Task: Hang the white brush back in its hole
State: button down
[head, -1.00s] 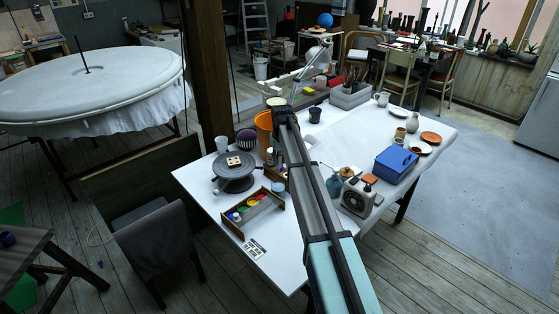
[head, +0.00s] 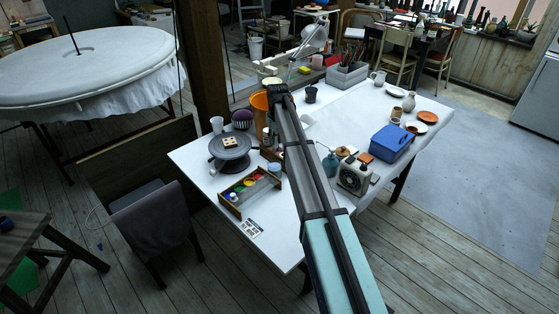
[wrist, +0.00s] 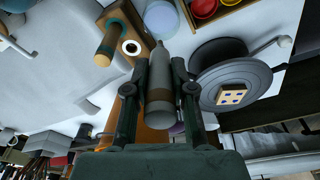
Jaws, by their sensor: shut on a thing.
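In the wrist view my gripper (wrist: 160,64) is shut on a pale grey-white piece with a brown band and a narrow neck, which looks like the white brush (wrist: 160,90). Its thick end points toward the camera; its far end is not clear. Another brush (wrist: 105,50), tan with a teal band, stands in the holder.
A grey turntable (head: 232,160) with a small tile stands near the holder; it also shows in the wrist view (wrist: 205,90). A paint tray (head: 236,212), an orange bucket (head: 258,103), a teal vase (head: 330,165) and a blue box (head: 391,142) share the white table (head: 285,240).

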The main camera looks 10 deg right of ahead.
jog(key=w+d+f+g+b, duration=0.1)
jog(key=w+d+f+b, duration=0.2)
jog(key=w+d+f, duration=0.2)
jog(key=shift+w+g+b, duration=0.35)
jog(key=shift+w+g, duration=0.05)
jog(key=shift+w, duration=0.9)
jog(key=shift+d+f, duration=0.1)
jog(key=shift+f, duration=0.15)
jog(key=shift+f+b, duration=0.7)
jog(key=shift+f, duration=1.4)
jog(key=shift+f, duration=0.45)
jog(key=c, duration=0.9)
grip_release()
